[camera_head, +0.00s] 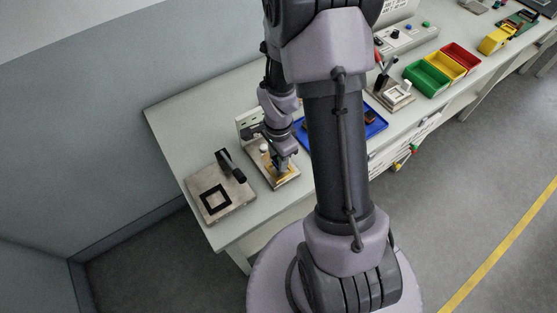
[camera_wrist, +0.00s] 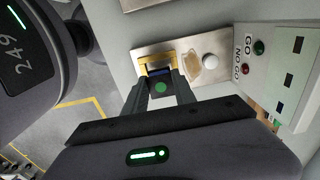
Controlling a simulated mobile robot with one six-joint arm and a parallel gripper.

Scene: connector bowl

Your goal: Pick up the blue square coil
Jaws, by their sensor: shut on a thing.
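My gripper (camera_wrist: 159,76) is shut, with its two fingers either side of a small dark blue piece (camera_wrist: 158,72). This piece appears to be the blue square coil; the fingers and a dark part with a green dot hide much of it. It is at a yellow block (camera_wrist: 156,60) on a metal plate (camera_wrist: 222,68). I cannot tell whether it touches the block. In the head view, my gripper (camera_head: 284,158) points down over the same plate (camera_head: 285,181), by the yellow block (camera_head: 267,167); the coil cannot be made out there.
A white knob (camera_wrist: 210,62) stands on the plate, beside a GO / NO GO box (camera_wrist: 275,70) with green and red buttons or lamps. A plate with a black square frame (camera_head: 214,199) lies left. A blue tray (camera_head: 376,122) is right, partly behind my arm. Green, yellow and red bins (camera_head: 428,77) stand farther off.

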